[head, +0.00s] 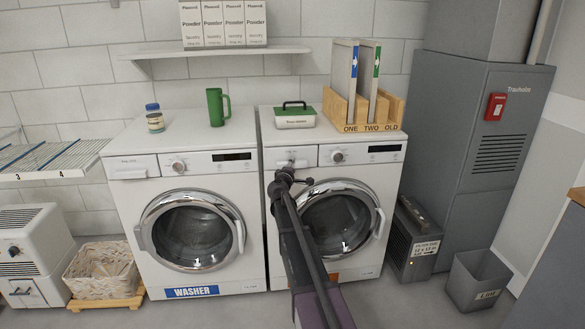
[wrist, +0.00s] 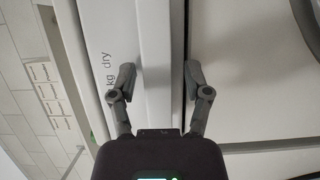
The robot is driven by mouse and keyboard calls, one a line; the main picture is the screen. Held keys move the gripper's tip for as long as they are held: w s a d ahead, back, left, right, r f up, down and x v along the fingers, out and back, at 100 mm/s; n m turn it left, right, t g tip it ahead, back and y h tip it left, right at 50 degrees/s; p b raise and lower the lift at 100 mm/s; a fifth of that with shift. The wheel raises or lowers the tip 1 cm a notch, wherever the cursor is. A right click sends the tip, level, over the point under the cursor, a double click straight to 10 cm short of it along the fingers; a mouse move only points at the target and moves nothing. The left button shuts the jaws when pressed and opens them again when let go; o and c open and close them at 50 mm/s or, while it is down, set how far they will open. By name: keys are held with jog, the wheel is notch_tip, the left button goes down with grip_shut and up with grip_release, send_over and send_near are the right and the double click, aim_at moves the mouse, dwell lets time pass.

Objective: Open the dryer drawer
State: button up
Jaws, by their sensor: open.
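The dryer (head: 382,205) is the right-hand white machine, with a round chrome-rimmed door. Its drawer (head: 306,154) is the white front panel at the upper left and looks flush with the machine. My gripper (head: 289,168) is at the drawer's front, and my arm covers part of the dryer's door. In the wrist view my gripper (wrist: 160,75) is open, with a finger on each side of the white drawer lip (wrist: 153,45). Printed letters ending in "dry" show beside the left finger. I cannot tell whether the fingers touch the lip.
The washer (head: 140,215) stands close at the left. A green-lidded box (head: 295,118) and a wooden file holder (head: 392,107) sit on the dryer. A dark grey unit (head: 418,248) and a bin (head: 478,280) stand on the floor to the right.

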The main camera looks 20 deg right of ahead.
jog(key=shift+d, duration=0.1)
grip_shut()
jog(key=shift+s, duration=0.15)
jog(key=s+a, duration=0.2)
jog(key=s, duration=0.7)
jog(key=s+a, duration=0.3)
jog(key=s, duration=0.6)
jog(key=shift+s+a, duration=0.2)
jog(key=shift+a, duration=0.05)
grip_release()
jog(key=shift+w+f, duration=0.1)
jog(key=shift+w, duration=0.05)
